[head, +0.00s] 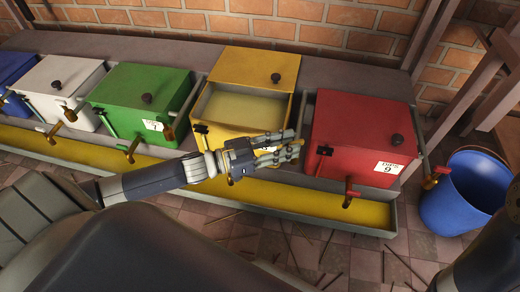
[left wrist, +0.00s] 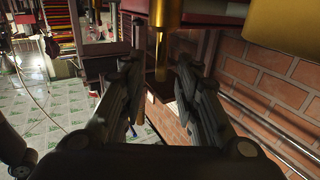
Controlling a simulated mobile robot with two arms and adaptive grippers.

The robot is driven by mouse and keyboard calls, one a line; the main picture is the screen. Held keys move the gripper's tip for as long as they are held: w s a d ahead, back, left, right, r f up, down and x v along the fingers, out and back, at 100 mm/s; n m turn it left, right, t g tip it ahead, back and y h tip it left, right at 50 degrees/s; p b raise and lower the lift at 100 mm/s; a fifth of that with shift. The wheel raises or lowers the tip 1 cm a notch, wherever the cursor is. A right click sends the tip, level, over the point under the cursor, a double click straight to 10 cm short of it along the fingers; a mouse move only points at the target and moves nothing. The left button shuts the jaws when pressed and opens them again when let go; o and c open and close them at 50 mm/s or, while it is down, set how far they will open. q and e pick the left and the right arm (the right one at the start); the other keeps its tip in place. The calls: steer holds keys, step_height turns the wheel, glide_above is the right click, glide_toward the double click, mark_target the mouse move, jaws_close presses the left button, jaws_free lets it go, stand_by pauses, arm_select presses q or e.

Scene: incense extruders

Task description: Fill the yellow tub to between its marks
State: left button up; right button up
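The yellow tub (head: 250,76) stands between the green and red tubs in the head view. Its lid with a dark knob (head: 275,77) covers the back part, and pale yellow contents (head: 240,106) show in the open front part. I cannot make out level marks. My left gripper (head: 292,148) is at the tub's front, over the trough, and hides part of that front. In the left wrist view its fingers (left wrist: 160,82) are apart, with an upright brass pipe (left wrist: 161,58) showing between them. I cannot tell whether they touch it. My right gripper is out of view.
A red tub (head: 362,125), a green tub (head: 142,95), a white tub (head: 58,82) and a blue tub (head: 14,72) stand in the row. A yellow-filled trough (head: 330,204) runs below their taps. A blue bucket (head: 465,195) stands at right. Thin sticks litter the floor.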

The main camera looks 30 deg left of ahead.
arm_select(q)
steer(key=v, duration=0.8)
steer(key=shift+s+a, duration=0.2)
steer(key=shift+s, duration=0.1)
